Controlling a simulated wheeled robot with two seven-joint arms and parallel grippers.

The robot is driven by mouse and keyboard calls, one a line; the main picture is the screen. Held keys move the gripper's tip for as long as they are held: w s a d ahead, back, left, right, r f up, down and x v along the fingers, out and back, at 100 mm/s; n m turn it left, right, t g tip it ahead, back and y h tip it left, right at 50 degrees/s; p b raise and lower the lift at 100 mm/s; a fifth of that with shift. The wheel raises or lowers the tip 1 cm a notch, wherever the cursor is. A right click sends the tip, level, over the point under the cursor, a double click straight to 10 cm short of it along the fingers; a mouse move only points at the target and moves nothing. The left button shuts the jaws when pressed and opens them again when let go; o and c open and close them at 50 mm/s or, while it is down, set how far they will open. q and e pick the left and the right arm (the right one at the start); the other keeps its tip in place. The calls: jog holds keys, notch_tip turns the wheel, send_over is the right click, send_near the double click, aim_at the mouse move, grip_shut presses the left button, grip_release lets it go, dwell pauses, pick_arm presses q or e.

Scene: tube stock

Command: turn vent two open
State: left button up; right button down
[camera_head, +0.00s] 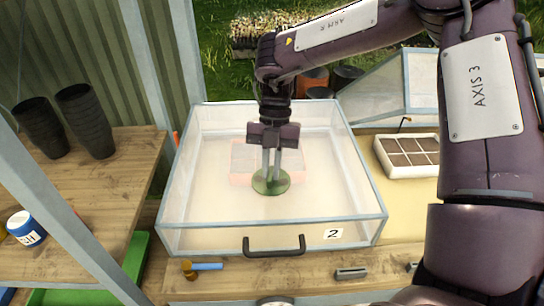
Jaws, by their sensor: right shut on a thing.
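A clear-lidded box (350,215) with a pale frame stands on the bench, with a label "2" (333,233) and a dark handle (274,246) at its front. A green round vent knob (270,188) sits near the middle of the clear lid. My right gripper (271,176) points down at the knob from above, its two fingers close together and shut on it. The fingers partly hide the knob's middle, so how far it is turned cannot be told. My left gripper is not in view.
A pinkish tray (240,165) shows through the lid. A white seedling tray (409,155) is to the right, before another glazed frame (380,90). Black pots (88,120) stand on the left shelf. A blue-handled tool (207,266) lies at the bench's front.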

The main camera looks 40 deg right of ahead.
jog(key=shift+w+r+n+h+p, duration=0.1)
jog(key=shift+r+n+h+p, duration=0.2)
jog(key=shift+n+p, duration=0.75)
jog(key=shift+f+n+p, duration=0.2)
jog(key=shift+n+p, duration=0.05)
jog(key=shift+p, duration=0.35)
jog(key=c, duration=1.5)
grip_release()
jog(key=shift+w+d+r, duration=0.1)
jog(key=shift+w+r, duration=0.1)
jog(key=shift+r, duration=0.15)
jog(key=shift+g, duration=0.3)
jog(key=p+v, duration=0.1)
jog(key=v, duration=0.6)
jog(key=shift+s+p, duration=0.1)
jog(key=shift+p, duration=0.2)
